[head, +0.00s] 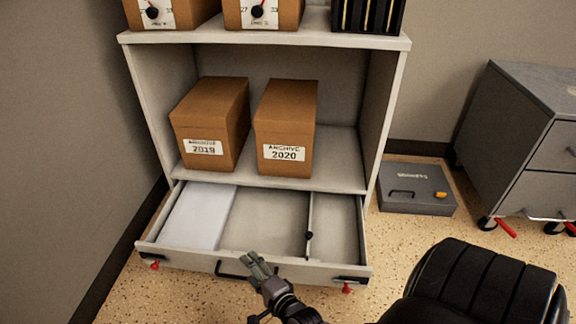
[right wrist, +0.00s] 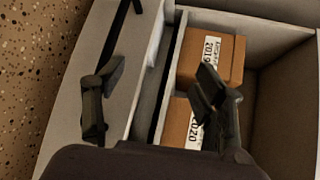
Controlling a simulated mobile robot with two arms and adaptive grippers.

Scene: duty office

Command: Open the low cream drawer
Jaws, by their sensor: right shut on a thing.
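The low cream drawer (head: 262,224) at the bottom of the cream shelf unit is pulled out, its inside showing in the head view. A pale flat sheet or folder (head: 198,217) lies in its left part, and a thin divider (head: 309,228) with a small black knob stands to the right. The black bar handle (head: 230,274) is on the drawer front. My right gripper (head: 259,266) is shut on this handle, which also shows in the right wrist view (right wrist: 121,32); its fingers partly hide the bar. My left gripper is not in view.
Archive boxes (head: 212,120) (head: 285,125) stand on the shelf above the drawer. A grey flat case (head: 415,188) lies on the floor at right, near a grey wheeled cabinet (head: 520,135). A black padded shape (head: 482,285), like a chair back, fills the lower right.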

